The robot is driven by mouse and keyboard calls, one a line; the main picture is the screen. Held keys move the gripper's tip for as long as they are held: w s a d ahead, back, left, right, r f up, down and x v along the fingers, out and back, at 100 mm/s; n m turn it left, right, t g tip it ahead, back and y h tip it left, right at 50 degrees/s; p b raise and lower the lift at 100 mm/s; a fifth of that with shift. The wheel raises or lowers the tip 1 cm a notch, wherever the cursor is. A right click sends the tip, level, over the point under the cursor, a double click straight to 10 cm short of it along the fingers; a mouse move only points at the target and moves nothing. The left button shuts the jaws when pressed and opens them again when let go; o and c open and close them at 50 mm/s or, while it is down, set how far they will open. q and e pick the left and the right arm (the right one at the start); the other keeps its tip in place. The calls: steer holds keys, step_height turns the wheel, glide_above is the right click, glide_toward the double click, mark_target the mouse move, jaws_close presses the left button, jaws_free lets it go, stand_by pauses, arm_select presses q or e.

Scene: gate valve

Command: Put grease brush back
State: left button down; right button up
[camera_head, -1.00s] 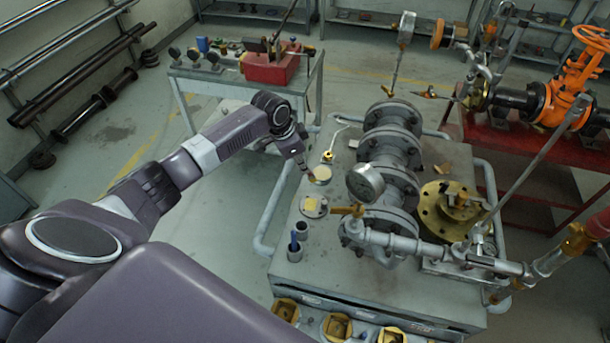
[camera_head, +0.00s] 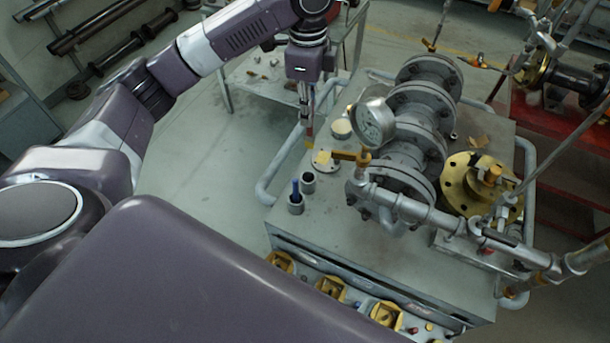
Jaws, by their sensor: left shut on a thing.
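My left gripper (camera_head: 305,105) points down over the left edge of the grey workbench (camera_head: 335,215). It is shut on the grease brush (camera_head: 309,131), a slim piece with a red and yellowish part hanging below the fingers. The brush is close to a flat round flange (camera_head: 325,162) on the bench; I cannot tell whether they touch. Two small grey cups stand nearer: one (camera_head: 308,183) looks empty, the other (camera_head: 296,205) holds a blue-handled item (camera_head: 295,188). My right gripper is out of view.
A pressure gauge (camera_head: 372,122) and flanged valve body (camera_head: 415,120) stand right of the gripper. A brass flange (camera_head: 480,185) lies farther right. Yellow bins (camera_head: 331,289) line the bench front.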

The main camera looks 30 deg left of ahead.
mark_target(306, 135)
arm_select(q)
step_height(306, 135, down, 7)
steer(key=shift+s+a+r+p, duration=0.1)
steer(key=shift+s+r+p, duration=0.05)
steer(key=shift+p, duration=0.6)
step_height(306, 135, down, 7)
steer(key=shift+f+p, duration=0.1)
steer(key=shift+p, duration=0.55)
step_height(306, 135, down, 5)
steer(key=shift+f+p, duration=0.1)
steer(key=shift+p, duration=0.3)
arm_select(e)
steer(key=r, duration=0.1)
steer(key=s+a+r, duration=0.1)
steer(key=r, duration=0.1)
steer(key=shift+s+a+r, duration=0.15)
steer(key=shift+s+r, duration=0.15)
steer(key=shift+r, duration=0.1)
arm_select(q)
steer(key=shift+f, duration=0.1)
steer(key=c, duration=2)
jaws_free()
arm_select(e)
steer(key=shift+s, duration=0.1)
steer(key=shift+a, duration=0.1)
